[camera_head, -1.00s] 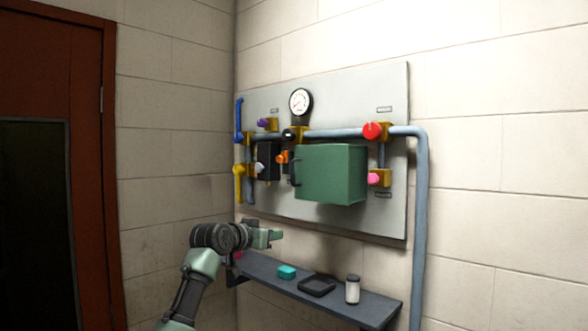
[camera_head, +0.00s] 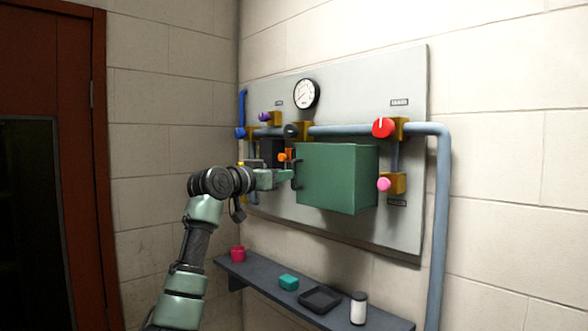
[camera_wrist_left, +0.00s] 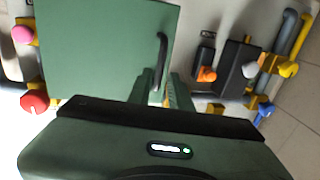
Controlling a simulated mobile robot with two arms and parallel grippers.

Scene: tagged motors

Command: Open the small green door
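The green door is the front of a green box (camera_head: 338,178) on the grey wall panel and appears closed. It also shows in the left wrist view (camera_wrist_left: 95,50). Its dark bar handle (camera_head: 296,170) is on the box's left side. In the left wrist view the handle (camera_wrist_left: 162,55) stands near the door's edge. My left gripper (camera_head: 288,175) is at the handle. In the wrist view its two fingers (camera_wrist_left: 160,90) are apart, with the handle's lower end between them. I cannot tell whether they touch it. My right gripper is not in view.
Around the box are pipes, a red knob (camera_head: 383,128), a pink knob (camera_head: 384,184), an orange knob (camera_head: 285,155) and a gauge (camera_head: 306,93).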

